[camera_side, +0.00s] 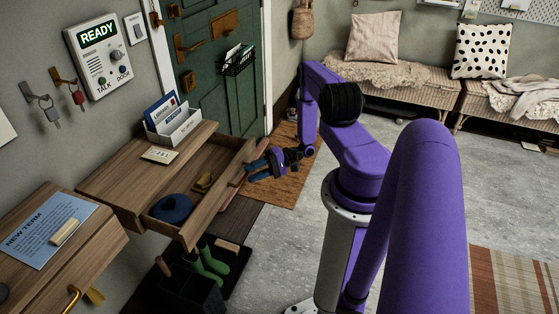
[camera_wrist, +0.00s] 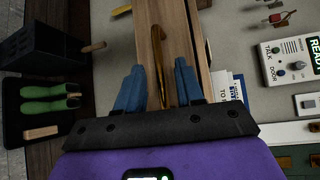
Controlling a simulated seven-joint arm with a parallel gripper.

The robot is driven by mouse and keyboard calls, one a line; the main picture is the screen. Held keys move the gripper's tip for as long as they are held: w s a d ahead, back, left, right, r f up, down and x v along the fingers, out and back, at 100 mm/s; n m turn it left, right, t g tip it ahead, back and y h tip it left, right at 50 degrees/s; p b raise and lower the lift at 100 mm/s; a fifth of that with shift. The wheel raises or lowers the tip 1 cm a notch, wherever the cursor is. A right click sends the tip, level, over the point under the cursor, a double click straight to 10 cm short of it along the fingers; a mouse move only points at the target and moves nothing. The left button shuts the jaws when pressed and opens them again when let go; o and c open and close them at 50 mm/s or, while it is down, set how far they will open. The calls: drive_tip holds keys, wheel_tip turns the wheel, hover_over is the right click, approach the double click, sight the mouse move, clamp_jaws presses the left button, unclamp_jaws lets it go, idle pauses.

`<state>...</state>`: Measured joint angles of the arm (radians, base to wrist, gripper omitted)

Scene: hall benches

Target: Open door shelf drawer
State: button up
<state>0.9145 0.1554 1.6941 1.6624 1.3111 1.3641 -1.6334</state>
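The wooden door shelf (camera_side: 118,180) is on the wall left of the green door. Its drawer (camera_side: 218,205) stands well out from the shelf, its inside showing. A dark blue cap-like thing (camera_side: 171,208) and a small yellowish thing (camera_side: 204,182) lie in it. My gripper (camera_side: 257,168) is at the drawer's front, towards its far end. In the wrist view, the blue fingers of my gripper (camera_wrist: 158,85) are apart, one on each side of a brass bar handle (camera_wrist: 158,55). A gap shows between handle and fingers; contact deeper down is hidden.
A white letter holder (camera_side: 175,128) and a card (camera_side: 160,155) are on the shelf top. Green boots (camera_side: 212,260) and a dark bin (camera_side: 190,290) stand below the drawer. Another wooden unit (camera_side: 85,265) is at near left. Grey floor (camera_side: 285,235) is clear right of the drawer.

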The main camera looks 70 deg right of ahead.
drive_tip(key=v, duration=1.5)
drive_tip(key=shift+s+d, duration=0.15)
drive_tip(key=shift+s, duration=0.1)
drive_tip(key=shift+r, duration=0.1)
drive_tip(key=w+a+r+n+g+h, duration=0.2)
drive_tip(key=w+a+r+n+g, duration=0.35)
drive_tip(key=a+r+g, duration=0.4)
drive_tip(key=w+a+r+n+g+h, duration=0.2)
drive_tip(key=w+a+r+n+g, duration=0.2)
drive_tip(key=a+r+n+g, duration=0.55)
drive_tip(key=s+a+r+n+t+h, duration=0.3)
drive_tip(key=s+a+r+n+t, duration=0.1)
drive_tip(key=s+a, duration=0.4)
drive_tip(key=s+a+r+n+t+h, duration=0.3)
drive_tip(key=s+a+r+n+h, duration=0.1)
drive_tip(key=s+a, duration=0.4)
drive_tip(key=shift+s+r+t, duration=0.25)
drive_tip(key=shift+r+t, duration=0.15)
drive_tip(key=shift+r, duration=0.5)
